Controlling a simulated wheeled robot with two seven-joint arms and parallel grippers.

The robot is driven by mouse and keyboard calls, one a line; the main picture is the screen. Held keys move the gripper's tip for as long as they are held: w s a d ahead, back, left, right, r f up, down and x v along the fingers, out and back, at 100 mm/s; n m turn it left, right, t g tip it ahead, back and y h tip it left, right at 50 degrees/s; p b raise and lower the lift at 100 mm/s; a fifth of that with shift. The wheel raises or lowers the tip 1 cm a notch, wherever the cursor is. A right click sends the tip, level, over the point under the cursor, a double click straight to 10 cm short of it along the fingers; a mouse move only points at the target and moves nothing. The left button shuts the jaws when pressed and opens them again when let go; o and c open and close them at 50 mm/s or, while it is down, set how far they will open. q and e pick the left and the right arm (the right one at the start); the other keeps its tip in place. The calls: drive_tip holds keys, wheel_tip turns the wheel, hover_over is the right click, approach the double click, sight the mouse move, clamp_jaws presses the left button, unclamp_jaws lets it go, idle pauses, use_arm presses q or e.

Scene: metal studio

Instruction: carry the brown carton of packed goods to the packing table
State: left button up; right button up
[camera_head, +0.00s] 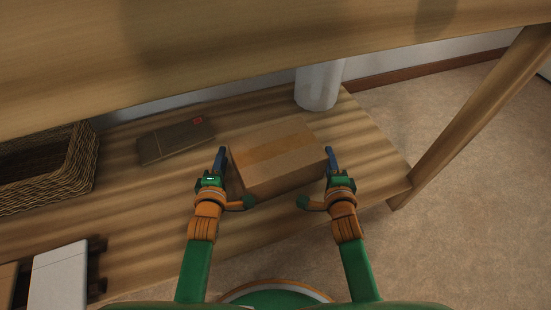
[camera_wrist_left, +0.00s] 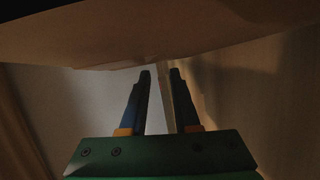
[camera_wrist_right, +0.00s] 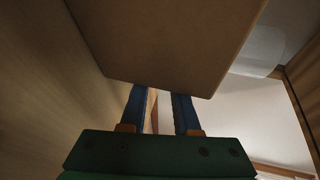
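The brown carton (camera_head: 272,165) is closed, with a lighter band across its top, over the low wooden shelf (camera_head: 380,165). I cannot tell whether it rests on the shelf or is slightly raised. My left gripper (camera_head: 221,156) is at its left side and my right gripper (camera_head: 331,157) at its right side. In both wrist views the carton (camera_wrist_left: 120,38) (camera_wrist_right: 165,40) fills the upper part, and the fingers of each gripper stand apart with nothing visible between them. Whether they touch the carton is unclear. I cannot identify a packing table.
A wooden top (camera_head: 200,45) overhangs the shelf, with a slanted leg (camera_head: 475,115) at right. A wicker basket (camera_head: 80,165), a dark flat box (camera_head: 175,142) and a white cylinder (camera_head: 318,87) are on the shelf. A white object (camera_head: 58,278) is at lower left. Carpet (camera_head: 465,240) at right is clear.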

use_arm(q)
drive_tip(key=shift+d, duration=0.4)
use_arm(e)
drive_tip(key=shift+a, duration=0.4)
